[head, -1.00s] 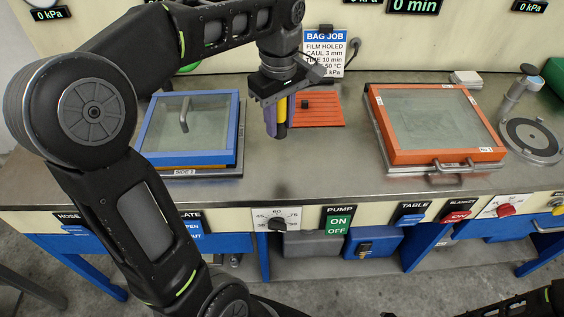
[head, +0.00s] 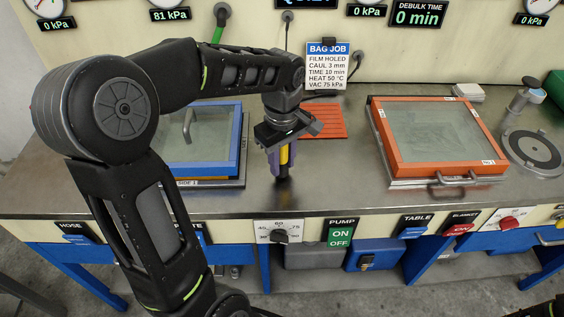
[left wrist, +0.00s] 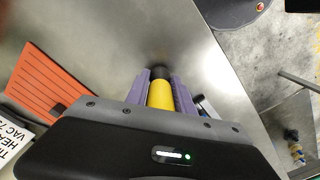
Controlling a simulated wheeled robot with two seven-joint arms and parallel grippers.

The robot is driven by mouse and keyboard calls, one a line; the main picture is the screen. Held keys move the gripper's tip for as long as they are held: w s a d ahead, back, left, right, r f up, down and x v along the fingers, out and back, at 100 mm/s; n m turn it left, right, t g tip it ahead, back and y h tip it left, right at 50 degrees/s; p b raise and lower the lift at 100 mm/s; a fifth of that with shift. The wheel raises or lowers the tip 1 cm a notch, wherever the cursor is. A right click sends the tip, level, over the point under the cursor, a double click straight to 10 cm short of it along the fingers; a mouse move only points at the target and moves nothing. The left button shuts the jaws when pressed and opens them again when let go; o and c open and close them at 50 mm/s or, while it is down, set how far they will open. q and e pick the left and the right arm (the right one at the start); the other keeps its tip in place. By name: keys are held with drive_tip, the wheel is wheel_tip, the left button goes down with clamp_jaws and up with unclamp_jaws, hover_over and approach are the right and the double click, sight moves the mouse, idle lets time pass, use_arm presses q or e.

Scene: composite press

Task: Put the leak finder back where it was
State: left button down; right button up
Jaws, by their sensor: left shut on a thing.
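The leak finder looks like a yellow stick with a black tip (left wrist: 160,92), seen in the left wrist view between the two purple fingers. In the head view its yellow body (head: 284,156) shows between the fingers too. My left gripper (head: 281,170) is shut on it and holds it upright, tip down, over the bare steel bench in front of the orange ribbed mat (head: 322,122). I cannot tell whether the tip touches the bench. My right gripper is not in view.
A blue-framed glass panel (head: 236,140) lies left of the gripper, partly behind my arm. An orange-framed panel (head: 399,162) with a handle lies to the right. A round dark plate (head: 533,150) is at the far right. The bench between the panels is mostly clear.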

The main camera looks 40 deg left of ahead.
use_arm(q)
drive_tip(key=shift+f, duration=0.35)
drive_tip(key=shift+f, duration=0.15)
drive_tip(key=c, duration=1.1)
unclamp_jaws()
drive_tip(key=shift+r, duration=0.55)
wheel_tip(320, 180, up, 11)
drive_tip(key=shift+r, duration=0.15)
